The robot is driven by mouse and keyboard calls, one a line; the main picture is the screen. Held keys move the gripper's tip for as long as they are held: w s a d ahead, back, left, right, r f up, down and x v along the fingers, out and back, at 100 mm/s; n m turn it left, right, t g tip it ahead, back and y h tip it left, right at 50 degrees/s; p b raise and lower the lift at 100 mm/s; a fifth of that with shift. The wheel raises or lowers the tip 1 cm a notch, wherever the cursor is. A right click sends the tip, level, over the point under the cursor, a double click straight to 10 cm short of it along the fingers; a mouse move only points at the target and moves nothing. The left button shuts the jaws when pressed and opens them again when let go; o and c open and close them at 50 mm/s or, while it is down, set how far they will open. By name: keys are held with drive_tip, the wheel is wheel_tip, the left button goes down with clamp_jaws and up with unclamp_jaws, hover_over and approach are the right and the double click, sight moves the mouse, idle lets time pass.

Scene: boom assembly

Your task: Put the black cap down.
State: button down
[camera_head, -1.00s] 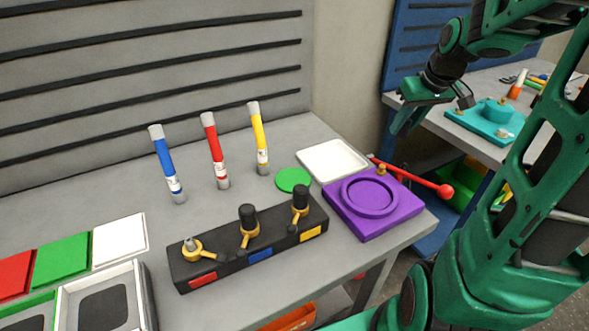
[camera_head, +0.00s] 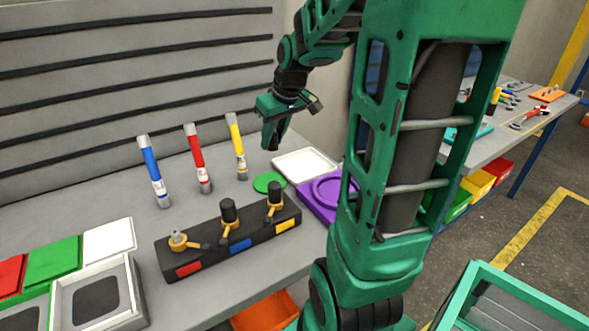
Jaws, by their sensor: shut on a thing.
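My gripper (camera_head: 270,143) points down above the back of the grey bench, above the green disc and the white tray. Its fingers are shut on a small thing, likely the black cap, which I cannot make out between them. A black holder (camera_head: 228,240) on the bench has red, blue and yellow labels. Two other black caps stand on it, one by the blue label (camera_head: 228,209) and one by the yellow (camera_head: 275,191). The yellow fitting by the red label (camera_head: 178,240) has no black cap on it.
Blue (camera_head: 152,170), red (camera_head: 197,160) and yellow (camera_head: 236,147) tubes stand behind the holder. A green disc (camera_head: 268,182), a white tray (camera_head: 304,165) and a purple fixture (camera_head: 318,200) lie to the right. My arm hides part of the purple fixture. Coloured pads and trays fill the left.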

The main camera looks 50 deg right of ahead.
idle(0.4)
drive_tip(key=d+f, duration=0.2)
drive_tip(key=d, duration=0.1)
drive_tip(key=s+d+f, duration=0.1)
drive_tip(key=d+f, duration=0.1)
drive_tip(key=d, duration=0.2)
drive_tip(key=d+f, duration=0.3)
drive_tip(key=d, duration=0.1)
drive_tip(key=shift+s+d, duration=0.15)
drive_tip(key=shift+s, duration=0.2)
drive_tip(key=shift+d+f, duration=0.1)
drive_tip(key=shift+f, duration=1.9)
drive_tip(key=c, duration=1.4)
unclamp_jaws()
